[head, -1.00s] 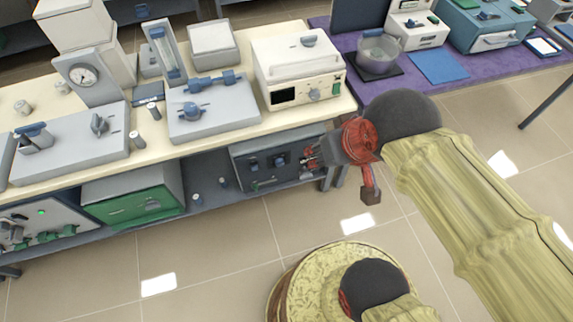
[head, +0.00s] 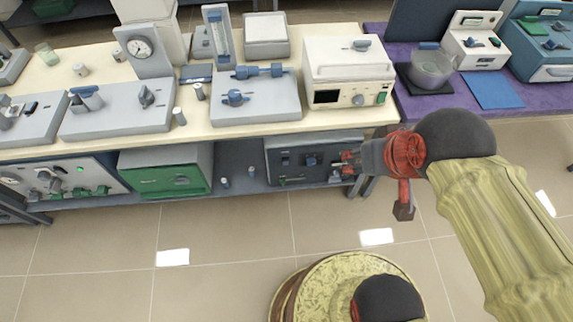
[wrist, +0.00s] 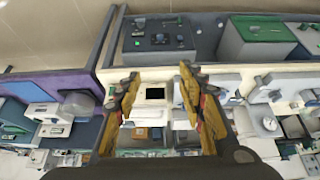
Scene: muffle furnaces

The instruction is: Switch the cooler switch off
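No label reading "cooler" is legible, so I cannot tell for sure which unit or control is the cooler switch. The dark grey unit (head: 290,172) on the lower shelf has blue and black knobs on its front. It also shows inverted in the wrist view (wrist: 180,32), with a green-lit control (wrist: 137,43) and dark knobs. My gripper (head: 347,163) is in front of that unit's right end in the head view, partly covering it. In the wrist view my gripper (wrist: 158,78) has its fingers spread with nothing between them.
A green-fronted box (head: 165,182) and a light grey unit with a green lamp (head: 65,188) stand left of the dark unit. The bench top (head: 340,117) overhangs the shelf and carries several instruments. A bench leg (head: 369,187) is near my gripper.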

